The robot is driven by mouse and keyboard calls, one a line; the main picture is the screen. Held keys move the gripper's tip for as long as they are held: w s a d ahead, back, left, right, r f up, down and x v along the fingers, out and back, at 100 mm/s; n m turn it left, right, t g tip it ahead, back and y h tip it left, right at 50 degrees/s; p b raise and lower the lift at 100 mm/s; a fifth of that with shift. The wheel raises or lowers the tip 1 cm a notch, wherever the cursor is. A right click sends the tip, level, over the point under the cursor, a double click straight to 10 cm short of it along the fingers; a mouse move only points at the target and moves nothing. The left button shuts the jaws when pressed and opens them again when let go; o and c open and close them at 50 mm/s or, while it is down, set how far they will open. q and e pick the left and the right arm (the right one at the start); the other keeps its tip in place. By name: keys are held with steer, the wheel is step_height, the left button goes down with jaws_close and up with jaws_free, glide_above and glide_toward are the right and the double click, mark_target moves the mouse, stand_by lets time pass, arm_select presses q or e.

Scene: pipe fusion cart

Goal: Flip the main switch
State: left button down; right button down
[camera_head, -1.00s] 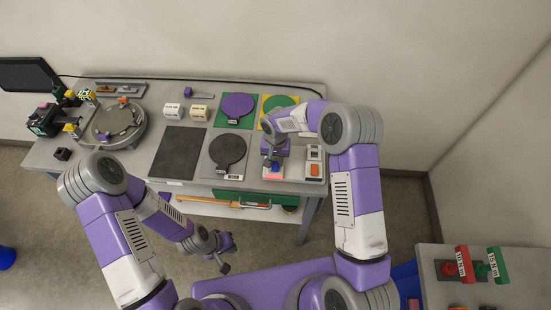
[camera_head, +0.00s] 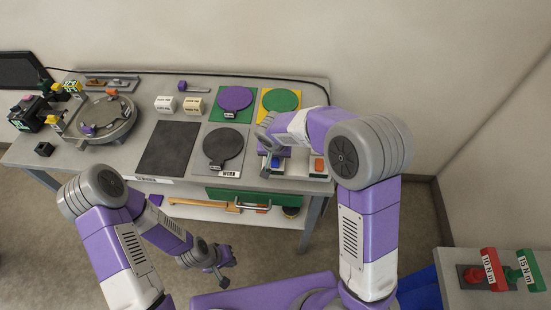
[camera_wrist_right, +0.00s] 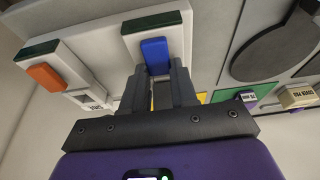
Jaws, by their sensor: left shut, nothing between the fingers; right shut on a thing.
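Two pale switch boxes sit at the right front of the bench, and I cannot tell which is the main switch. One box has a blue switch (camera_head: 275,163), also in the right wrist view (camera_wrist_right: 155,53). The other has an orange switch (camera_head: 319,165), to the left in the wrist view (camera_wrist_right: 45,77). My right gripper (camera_wrist_right: 154,75) is shut on the blue switch, its fingers at the sides of it; in the head view my arm partly covers it. My left gripper (camera_head: 224,270) is shut and empty, low in front of the bench.
The grey bench (camera_head: 145,108) carries a black mat (camera_head: 168,148), a purple disc (camera_head: 234,98), a green disc (camera_head: 281,99) and a round machine (camera_head: 104,118). A side table (camera_head: 470,300) with red and green pieces stands at right.

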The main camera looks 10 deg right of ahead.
mark_target(275, 166)
stand_by(0.3)
steer(key=c, duration=0.9)
jaws_free()
steer(key=v, duration=0.7)
steer(key=shift+s+r+p, duration=0.15)
steer(key=shift+r+p, duration=0.2)
steer(key=shift+p, duration=0.05)
